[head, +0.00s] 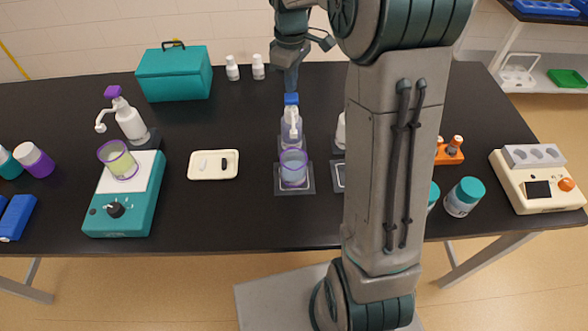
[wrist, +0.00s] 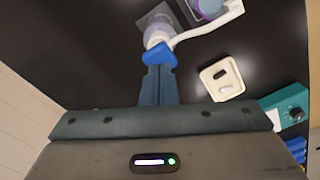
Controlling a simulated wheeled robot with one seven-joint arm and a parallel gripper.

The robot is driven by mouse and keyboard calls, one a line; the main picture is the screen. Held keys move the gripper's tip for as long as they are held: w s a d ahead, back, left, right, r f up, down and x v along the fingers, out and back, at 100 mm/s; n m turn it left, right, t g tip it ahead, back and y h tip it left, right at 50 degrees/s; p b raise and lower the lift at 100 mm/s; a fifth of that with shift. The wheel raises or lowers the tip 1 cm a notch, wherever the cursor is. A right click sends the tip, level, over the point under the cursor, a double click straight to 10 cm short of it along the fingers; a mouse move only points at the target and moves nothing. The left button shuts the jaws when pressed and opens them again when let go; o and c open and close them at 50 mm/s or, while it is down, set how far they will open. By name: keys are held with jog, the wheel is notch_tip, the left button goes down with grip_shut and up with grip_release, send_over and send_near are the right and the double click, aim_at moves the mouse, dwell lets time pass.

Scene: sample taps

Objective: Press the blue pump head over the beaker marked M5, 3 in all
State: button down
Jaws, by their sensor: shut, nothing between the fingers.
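A pump bottle with a blue pump head (head: 291,99) stands near the middle of the black table. Its white spout points toward the front, over a clear beaker (head: 293,168) on a grey pad. No M5 marking is readable on the beaker. My gripper (head: 291,80) is shut and empty, pointing down right above the blue head. In the wrist view the closed fingers (wrist: 158,80) reach the blue head (wrist: 159,55); I cannot tell whether they touch it. The beaker also shows at the top of the wrist view (wrist: 208,8).
A purple-headed pump bottle (head: 129,120) and a beaker on a teal device (head: 123,211) stand to the left. A cream tray (head: 213,178) lies between. My arm hides things right of the middle, including part of a white bottle (head: 341,131). A teal box (head: 175,75) stands behind.

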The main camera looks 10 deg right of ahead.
aim_at(291, 96)
jog(key=shift+f, duration=0.2)
jog(key=shift+f+b, duration=1.05)
jog(key=shift+f, duration=0.3)
jog(key=shift+r, duration=0.1)
jog(key=shift+r+p, duration=1.2)
jog(key=shift+r, duration=0.2)
jog(key=shift+f+b, duration=1)
jog(key=shift+f, duration=0.4)
jog(key=shift+r+p, duration=1.1)
jog(key=shift+r, duration=0.3)
